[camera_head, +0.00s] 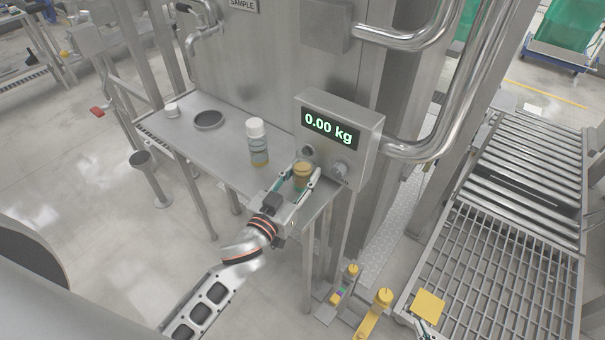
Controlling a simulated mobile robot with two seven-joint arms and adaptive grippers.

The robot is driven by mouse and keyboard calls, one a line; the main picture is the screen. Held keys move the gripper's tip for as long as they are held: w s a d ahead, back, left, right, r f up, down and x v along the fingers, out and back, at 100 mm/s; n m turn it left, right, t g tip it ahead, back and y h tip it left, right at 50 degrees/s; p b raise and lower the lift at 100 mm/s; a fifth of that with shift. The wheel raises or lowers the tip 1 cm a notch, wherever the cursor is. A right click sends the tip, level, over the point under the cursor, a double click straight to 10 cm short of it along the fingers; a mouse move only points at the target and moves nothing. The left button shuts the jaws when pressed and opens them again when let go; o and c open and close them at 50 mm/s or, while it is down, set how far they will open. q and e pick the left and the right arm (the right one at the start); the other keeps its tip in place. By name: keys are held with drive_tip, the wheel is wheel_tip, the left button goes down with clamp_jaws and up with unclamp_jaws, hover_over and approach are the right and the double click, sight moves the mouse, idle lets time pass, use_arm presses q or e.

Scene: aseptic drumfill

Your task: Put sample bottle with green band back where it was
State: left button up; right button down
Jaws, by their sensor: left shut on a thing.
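My left gripper (294,192) is at the right front end of the steel bench, below the weight display. It is shut on a small bottle (303,170) with a tan top, upright between its fingers. Some green shows low on it, but I cannot tell band from finger pad. A taller white-capped bottle (257,142) with a yellowish lower part stands on the bench to the left, apart from the gripper.
The steel bench (222,152) also bears a round shallow dish (208,120) and a small white item (172,110). The display box (340,135) reads 0.00 kg, close behind the gripper. Yellow-topped posts (384,298) and a roller conveyor (515,185) are at the right.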

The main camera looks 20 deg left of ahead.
use_arm(q)
drive_tip(key=shift+f, duration=0.1)
drive_tip(key=o, duration=1.1)
drive_tip(key=shift+c, duration=0.2)
use_arm(e)
drive_tip(key=shift+w+r, duration=0.15)
drive_tip(key=shift+r, duration=0.1)
use_arm(q)
drive_tip(key=shift+s, duration=0.15)
drive_tip(key=s, duration=0.3)
drive_tip(key=s+a, duration=0.1)
drive_tip(key=s, duration=0.3)
drive_tip(key=s+a+b, duration=0.1)
drive_tip(key=s, duration=0.2)
drive_tip(key=shift+s, duration=0.3)
drive_tip(key=shift+s+a, duration=0.15)
drive_tip(key=shift+s, duration=0.3)
use_arm(e)
drive_tip(key=shift+f, duration=0.65)
